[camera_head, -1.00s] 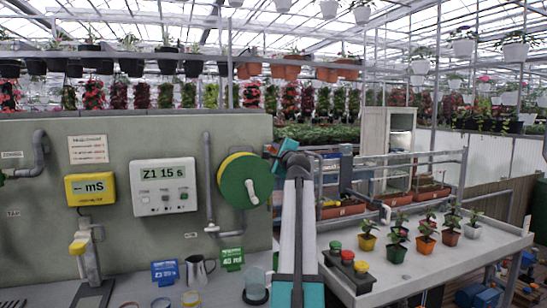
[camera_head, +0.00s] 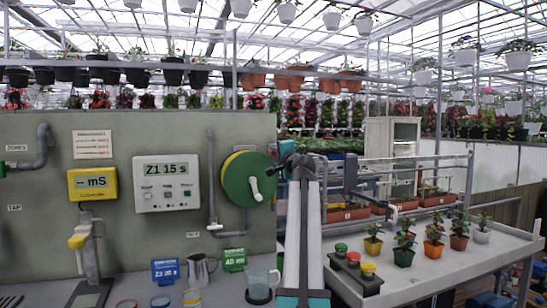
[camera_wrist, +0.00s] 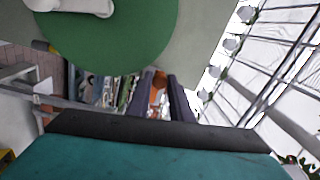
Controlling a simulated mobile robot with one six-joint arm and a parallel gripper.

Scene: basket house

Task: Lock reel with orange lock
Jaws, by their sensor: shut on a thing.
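The hose reel (camera_head: 236,187) is a green disc with a yellow rim and a white crank handle, mounted on the grey-green wall panel. In the wrist view the reel's green face (camera_wrist: 120,45) fills the upper left, with part of the white handle at the top. My gripper (camera_wrist: 160,76) has its dark fingers shut on a small orange thing, the orange lock (camera_wrist: 158,91), mostly hidden between them. In the head view my gripper (camera_head: 288,163) is beside the reel's right edge; the lock cannot be made out there. I cannot tell whether anything touches the reel.
A grey controller (camera_head: 166,184) reading "Z1 15 s" and a yellow meter (camera_head: 93,184) are on the panel left of the reel. A metal jug (camera_head: 198,270) and a glass cup (camera_head: 261,281) stand below. Potted plants stand on the bench (camera_head: 440,262) at right.

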